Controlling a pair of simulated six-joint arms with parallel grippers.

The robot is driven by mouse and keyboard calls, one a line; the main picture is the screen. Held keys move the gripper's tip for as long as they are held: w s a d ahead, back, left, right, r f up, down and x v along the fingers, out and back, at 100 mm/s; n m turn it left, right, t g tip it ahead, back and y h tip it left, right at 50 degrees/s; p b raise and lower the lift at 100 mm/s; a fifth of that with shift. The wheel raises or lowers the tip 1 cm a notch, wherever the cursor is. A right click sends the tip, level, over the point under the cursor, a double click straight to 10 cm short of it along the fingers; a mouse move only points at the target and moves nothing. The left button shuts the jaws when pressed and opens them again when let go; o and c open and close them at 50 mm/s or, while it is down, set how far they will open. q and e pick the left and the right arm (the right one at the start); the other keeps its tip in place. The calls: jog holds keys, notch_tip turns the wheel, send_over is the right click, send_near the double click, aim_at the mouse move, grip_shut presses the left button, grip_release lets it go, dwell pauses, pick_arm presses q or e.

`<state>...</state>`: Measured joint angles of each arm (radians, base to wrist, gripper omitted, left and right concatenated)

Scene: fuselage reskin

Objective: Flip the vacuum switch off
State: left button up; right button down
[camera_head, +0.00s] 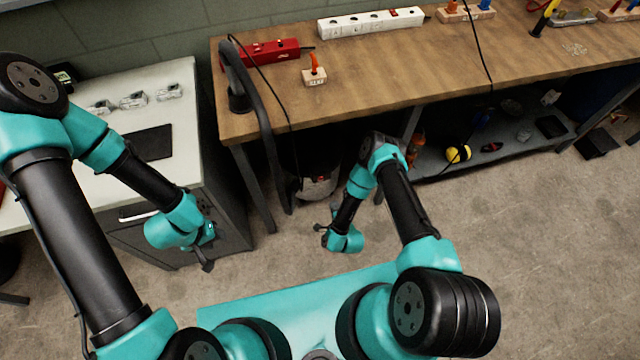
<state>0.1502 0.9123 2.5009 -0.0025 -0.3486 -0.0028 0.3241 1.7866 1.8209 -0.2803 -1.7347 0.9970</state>
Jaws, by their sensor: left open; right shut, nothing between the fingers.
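A vacuum canister (318,188) stands on the floor under the left end of the wooden bench, in shadow and partly hidden by my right arm. A thick dark hose (265,120) with a nozzle (239,98) hangs at the bench's left end. No switch can be made out on the canister. My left gripper (208,252) is open and empty in front of the grey cabinet, left of the canister. My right gripper (324,229) is shut and empty, below and in front of the canister in the picture, apparently not touching it.
The wooden bench (400,80) carries a red power strip (268,53), a white power strip (370,22) and a small wooden block (315,75). A white-topped cabinet (180,130) stands left. A cable hangs down near the hose.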

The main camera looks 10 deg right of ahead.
aim_at(322, 179)
jog(key=shift+s+a+f+m+t, duration=0.45)
jog(key=shift+s+f+m+t, duration=0.05)
jog(key=shift+f+m, duration=0.1)
jog(key=shift+w, duration=0.1)
jog(key=w, duration=0.4)
jog(key=w+f, duration=0.1)
jog(key=w, duration=0.7)
jog(key=shift+w+a+f, duration=0.2)
jog(key=shift+w+a, duration=0.05)
jog(key=shift+w, duration=0.6)
jog(key=shift+d, duration=0.1)
